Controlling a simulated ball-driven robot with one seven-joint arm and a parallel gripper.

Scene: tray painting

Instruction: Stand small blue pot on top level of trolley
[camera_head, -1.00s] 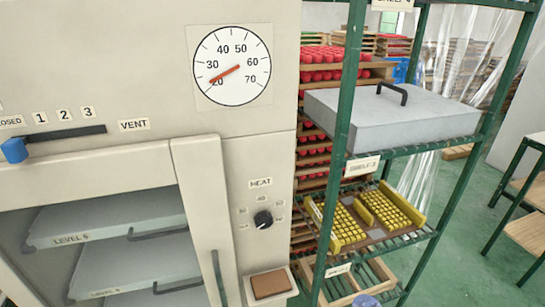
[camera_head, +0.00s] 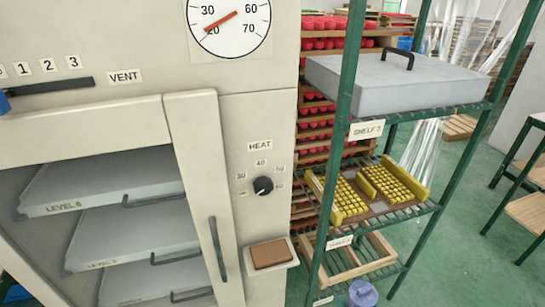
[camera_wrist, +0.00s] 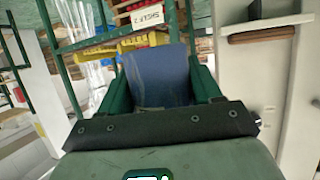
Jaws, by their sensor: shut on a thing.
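The small blue pot (camera_wrist: 158,78) is between the green fingers of my gripper (camera_wrist: 161,88) in the wrist view. My gripper is shut on it, and the fingers cover its sides. The blue pot also shows at the bottom edge of the head view (camera_head: 362,294), in front of the shelf rack's lower part. My gripper itself is not visible there. A green-legged stand with wooden boards (camera_head: 527,212) is at the right edge of the head view; I cannot tell whether it is the trolley.
A green shelf rack (camera_head: 346,110) holds a grey lidded tray (camera_head: 390,82), yellow racks (camera_head: 378,190) and a wooden frame (camera_head: 350,262). A beige cabinet (camera_head: 270,115) with a dial and a handled door stands left. Green floor (camera_head: 455,255) is clear between rack and stand.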

